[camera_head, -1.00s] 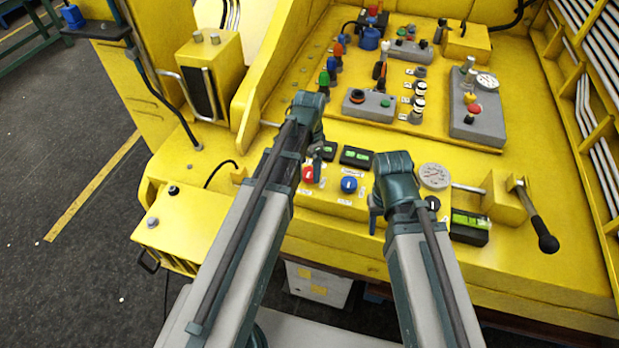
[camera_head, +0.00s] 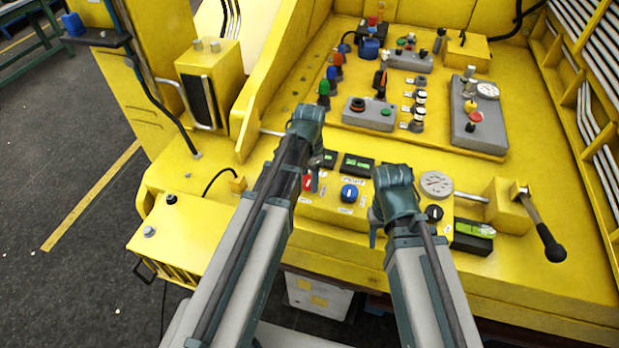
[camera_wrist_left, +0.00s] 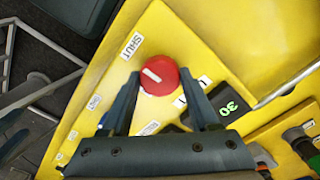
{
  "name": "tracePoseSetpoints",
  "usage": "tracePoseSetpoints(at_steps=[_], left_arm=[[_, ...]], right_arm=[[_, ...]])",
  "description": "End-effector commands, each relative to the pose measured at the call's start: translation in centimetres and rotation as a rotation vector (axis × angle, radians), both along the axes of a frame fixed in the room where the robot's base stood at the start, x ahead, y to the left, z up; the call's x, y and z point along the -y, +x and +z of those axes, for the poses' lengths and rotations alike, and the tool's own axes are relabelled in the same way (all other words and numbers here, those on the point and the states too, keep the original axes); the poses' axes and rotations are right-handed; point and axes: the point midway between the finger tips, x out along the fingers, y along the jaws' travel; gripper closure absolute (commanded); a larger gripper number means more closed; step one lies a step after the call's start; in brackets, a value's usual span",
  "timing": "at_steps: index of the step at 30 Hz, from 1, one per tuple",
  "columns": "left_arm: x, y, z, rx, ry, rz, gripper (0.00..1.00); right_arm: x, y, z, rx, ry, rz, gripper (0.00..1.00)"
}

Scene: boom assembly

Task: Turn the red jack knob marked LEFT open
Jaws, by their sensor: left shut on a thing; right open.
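The red knob (camera_head: 308,184) sits on the sloped front panel of the yellow machine, partly hidden behind my left arm. In the left wrist view the round red knob (camera_wrist_left: 158,76) carries a short white slanted mark. My left gripper (camera_head: 315,182) is at the knob, and its two dark fingers (camera_wrist_left: 157,88) lie on either side of it, shut on it. A label reading SHUT (camera_wrist_left: 132,46) is beside the knob, and a smaller label (camera_wrist_left: 93,102) lies further left. My right gripper (camera_head: 375,232) is open and empty, in front of the panel to the right.
A blue knob (camera_head: 349,193) is right of the red one. Green-lit displays (camera_head: 357,164) sit above them. A round gauge (camera_head: 436,184), a black knob (camera_head: 434,213) and a black-handled lever (camera_head: 552,247) are further right. A grey button box (camera_head: 369,113) is behind.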

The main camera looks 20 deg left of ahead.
Motion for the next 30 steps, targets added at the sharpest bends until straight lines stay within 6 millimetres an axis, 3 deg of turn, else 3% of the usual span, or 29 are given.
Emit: tracePoseSetpoints(at_steps=[11,30], left_arm=[[-0.01,-0.01,-0.01,0.000,0.000,0.096,0.94],[0.00,-0.01,-0.01,0.000,0.000,0.676,0.94]], right_arm=[[0.00,0.00,-0.01,0.000,0.000,0.000,0.50],[0.00,0.00,-0.01,0.000,0.000,0.000,0.50]])
